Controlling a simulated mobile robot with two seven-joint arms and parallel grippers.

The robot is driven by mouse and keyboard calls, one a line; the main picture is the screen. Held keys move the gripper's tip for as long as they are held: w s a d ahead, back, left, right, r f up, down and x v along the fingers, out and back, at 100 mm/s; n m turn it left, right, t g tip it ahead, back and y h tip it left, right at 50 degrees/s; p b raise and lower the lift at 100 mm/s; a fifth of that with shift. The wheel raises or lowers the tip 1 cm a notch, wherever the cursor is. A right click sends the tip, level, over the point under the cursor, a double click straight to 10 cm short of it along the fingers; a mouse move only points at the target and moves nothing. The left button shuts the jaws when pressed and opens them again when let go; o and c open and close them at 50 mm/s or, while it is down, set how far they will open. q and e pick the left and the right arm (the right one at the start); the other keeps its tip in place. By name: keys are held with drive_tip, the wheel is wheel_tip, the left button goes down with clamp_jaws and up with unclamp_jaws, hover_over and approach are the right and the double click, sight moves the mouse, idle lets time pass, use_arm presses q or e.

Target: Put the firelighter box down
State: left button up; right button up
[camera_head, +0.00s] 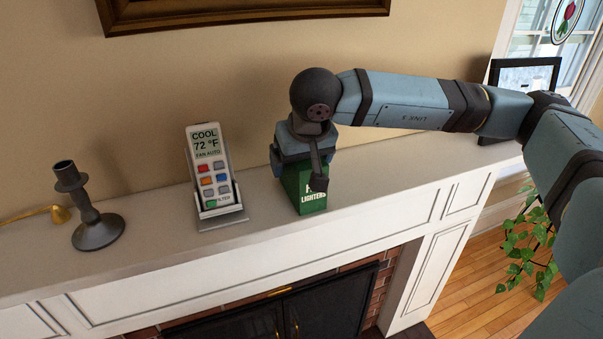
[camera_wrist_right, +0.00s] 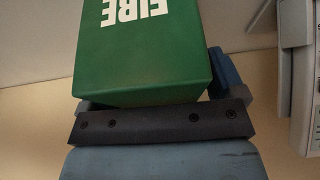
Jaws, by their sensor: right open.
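The green firelighter box (camera_head: 313,201) with white lettering stands upright on the white mantel shelf (camera_head: 262,213), near its front edge. My right gripper (camera_head: 301,172) is above it, pointing down, with its fingers around the upper part of the box. The jaws are open. In the right wrist view the box (camera_wrist_right: 145,55) fills the space in front of the gripper's dark bar, with a blue finger (camera_wrist_right: 223,72) beside its right side. The gripper hides the box's top in the head view. My left gripper is not in view.
A remote-like thermostat controller (camera_head: 213,172) stands in a cradle left of the box. A dark candlestick (camera_head: 88,212) and a brass piece (camera_head: 58,214) are farther left. A dark frame (camera_head: 524,76) stands at the shelf's right end. The shelf is clear just right of the box.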

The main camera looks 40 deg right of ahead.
drive_tip(key=c, duration=1.2)
drive_tip(key=shift+r, duration=0.1)
